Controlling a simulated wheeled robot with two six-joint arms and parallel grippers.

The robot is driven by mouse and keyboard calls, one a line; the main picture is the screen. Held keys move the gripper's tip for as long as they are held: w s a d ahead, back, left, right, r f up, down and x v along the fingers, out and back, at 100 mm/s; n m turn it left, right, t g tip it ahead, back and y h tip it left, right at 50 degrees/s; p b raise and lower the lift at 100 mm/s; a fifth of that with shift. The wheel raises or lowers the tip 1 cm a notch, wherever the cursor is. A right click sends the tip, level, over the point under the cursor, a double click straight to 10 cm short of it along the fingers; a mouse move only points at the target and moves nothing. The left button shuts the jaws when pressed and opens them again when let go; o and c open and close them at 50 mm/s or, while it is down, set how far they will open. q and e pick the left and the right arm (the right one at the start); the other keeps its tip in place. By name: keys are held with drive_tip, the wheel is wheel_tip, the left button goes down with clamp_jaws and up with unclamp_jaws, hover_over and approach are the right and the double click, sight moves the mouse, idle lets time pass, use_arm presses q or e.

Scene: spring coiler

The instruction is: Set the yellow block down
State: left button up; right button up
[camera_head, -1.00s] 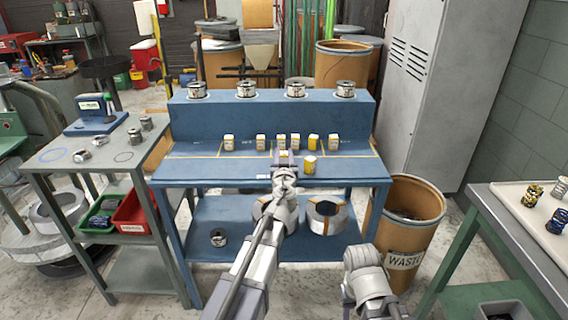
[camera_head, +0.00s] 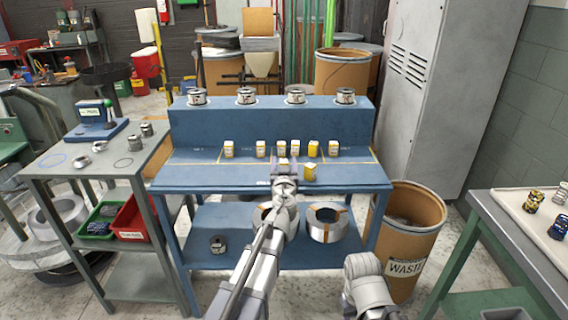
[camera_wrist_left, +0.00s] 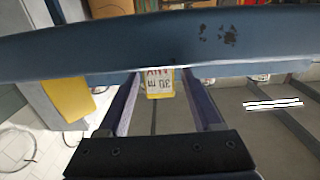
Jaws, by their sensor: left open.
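A yellow block (camera_head: 309,172) stands upright near the front edge of the blue bench (camera_head: 200,177). My left gripper (camera_head: 284,166) is just left of it, open and apart from it. In the left wrist view, nothing is between the fingers of my left gripper (camera_wrist_left: 162,108) up close. A yellow-and-white labelled block (camera_wrist_left: 160,82) shows beyond them. A larger yellow face (camera_wrist_left: 70,98) is at the left of that view; it may be the front block.
Several yellow-and-white blocks (camera_head: 260,149) stand in a row behind the gripper. Silver coils (camera_head: 245,96) sit on the raised shelf. A waste drum (camera_head: 412,230) is right of the bench. The bench front left of the gripper is clear.

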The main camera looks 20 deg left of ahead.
use_arm(q)
drive_tip(key=v, duration=0.7)
drive_tip(key=shift+s+d+r+p, duration=0.3)
drive_tip(key=shift+s+d+r, duration=0.05)
drive_tip(key=shift+o, duration=0.3)
drive_tip(key=shift+a+f+b, duration=0.25)
drive_tip(key=shift+f+b, duration=0.45)
drive_tip(key=shift+x, duration=3.85)
drive_tip(key=shift+s+r, duration=0.1)
drive_tip(key=shift+r, duration=0.05)
clamp_jaws()
